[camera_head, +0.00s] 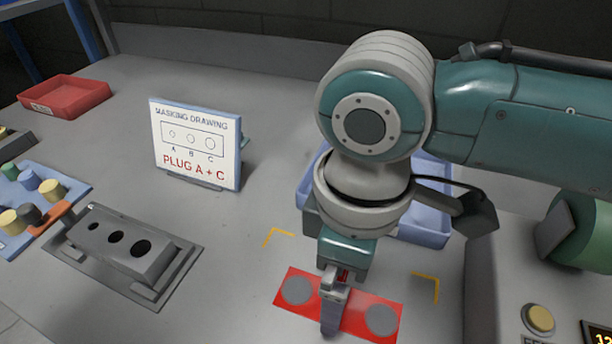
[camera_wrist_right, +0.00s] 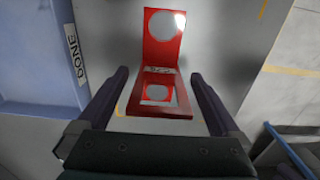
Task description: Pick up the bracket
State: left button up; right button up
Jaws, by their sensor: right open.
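The bracket (camera_head: 357,312) is a red piece with round holes, lying between yellow corner marks on the grey table in the head view. In the right wrist view the bracket (camera_wrist_right: 160,53) shows a bend across its middle and a hole in each part. My right gripper (camera_head: 333,310) is over the middle of the bracket and hides part of it. In the wrist view my right gripper (camera_wrist_right: 158,78) is open, with a finger on each side of the bracket and visible gaps. My left gripper is not in view.
A blue bin (camera_head: 428,222) stands behind my right arm; a DONE label (camera_wrist_right: 75,54) shows in the wrist view. A grey block with holes (camera_head: 130,246), a masking drawing sign (camera_head: 197,145), a plug tray (camera_head: 75,186) and a red tray (camera_head: 66,96) are at left. A button (camera_head: 539,318) is at right.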

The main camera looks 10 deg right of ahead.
grip_shut()
dwell(0.8)
